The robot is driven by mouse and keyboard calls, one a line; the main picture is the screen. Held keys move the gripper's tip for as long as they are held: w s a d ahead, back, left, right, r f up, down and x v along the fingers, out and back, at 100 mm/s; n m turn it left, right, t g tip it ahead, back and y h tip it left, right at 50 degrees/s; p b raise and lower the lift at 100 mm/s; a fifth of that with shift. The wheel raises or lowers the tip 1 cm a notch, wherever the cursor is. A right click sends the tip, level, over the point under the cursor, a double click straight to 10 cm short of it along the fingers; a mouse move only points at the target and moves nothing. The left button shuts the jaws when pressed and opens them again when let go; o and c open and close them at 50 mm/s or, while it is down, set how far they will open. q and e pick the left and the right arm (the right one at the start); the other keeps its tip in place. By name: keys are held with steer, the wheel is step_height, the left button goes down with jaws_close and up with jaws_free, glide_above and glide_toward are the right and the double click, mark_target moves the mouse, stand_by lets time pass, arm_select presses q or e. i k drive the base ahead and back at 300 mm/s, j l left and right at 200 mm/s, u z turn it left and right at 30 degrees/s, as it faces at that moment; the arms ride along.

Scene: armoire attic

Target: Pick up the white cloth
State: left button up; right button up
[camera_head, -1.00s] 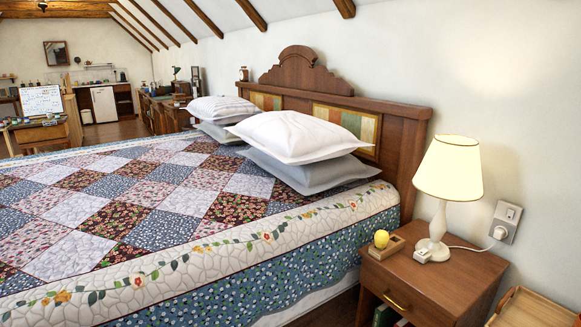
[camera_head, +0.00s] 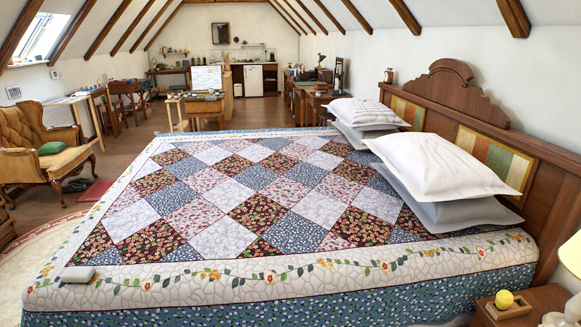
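A small, pale grey-white, flat item (camera_head: 77,274) lies on the near left corner of the bed, on the quilt's cream border. It may be the folded white cloth, but it is too small to be sure. No other loose cloth stands out. The bed's patchwork quilt (camera_head: 225,238) fills the middle of the view. White pillows (camera_head: 440,165) rest on grey ones at the headboard. Neither of my grippers shows in the view.
The nightstand (camera_head: 545,300) with a yellow ball (camera_head: 504,299) and part of a lamp (camera_head: 572,255) is at the lower right.

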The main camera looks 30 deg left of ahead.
mark_target(76, 274)
steer(key=u, duration=2.25)
